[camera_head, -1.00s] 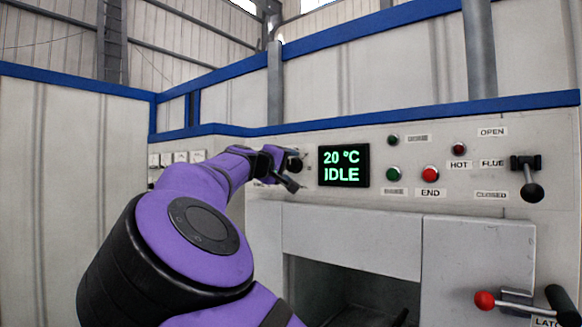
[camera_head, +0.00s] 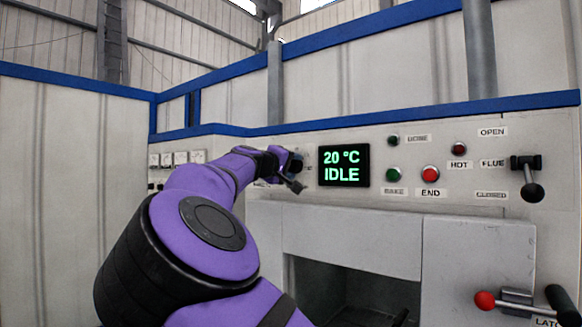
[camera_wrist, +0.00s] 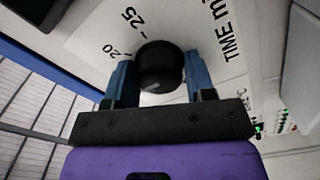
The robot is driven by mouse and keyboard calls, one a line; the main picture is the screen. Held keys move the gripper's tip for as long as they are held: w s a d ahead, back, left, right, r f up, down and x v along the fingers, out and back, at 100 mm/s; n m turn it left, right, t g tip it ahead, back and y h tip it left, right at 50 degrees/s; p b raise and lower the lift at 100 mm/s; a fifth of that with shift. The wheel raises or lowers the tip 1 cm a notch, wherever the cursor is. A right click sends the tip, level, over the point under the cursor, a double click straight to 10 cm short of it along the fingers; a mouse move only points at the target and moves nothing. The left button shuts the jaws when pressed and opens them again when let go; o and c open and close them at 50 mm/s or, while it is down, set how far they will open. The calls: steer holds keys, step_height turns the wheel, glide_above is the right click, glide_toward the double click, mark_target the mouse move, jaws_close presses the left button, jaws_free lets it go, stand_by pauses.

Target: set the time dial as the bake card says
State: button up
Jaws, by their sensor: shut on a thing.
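The time dial is a black round knob (camera_wrist: 160,64) on a pale panel in the wrist view. Printed marks 20 and 25 and the label TIME min (camera_wrist: 226,30) lie around it; its pointer and exact setting cannot be made out. My gripper (camera_wrist: 160,72) is shut on the knob, with one blue finger on each side. In the head view my gripper (camera_head: 295,167) is at the panel, left of the display, and largely hides the dial. No bake card can be made out.
The green display (camera_head: 343,165) reads 20 °C IDLE. Right of it are a green button (camera_head: 393,174), a red END button (camera_head: 430,174) and the black flue lever (camera_head: 532,185). Several gauges (camera_head: 180,158) are at left.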

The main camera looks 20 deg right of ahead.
steer(key=m, duration=0.5)
steer(key=shift+f+m, duration=0.1)
steer(key=shift+m, duration=2.1)
steer(key=o, duration=0.8)
steer(key=v, duration=1)
steer(key=shift+s+a, duration=0.25)
steer(key=shift+a, duration=0.05)
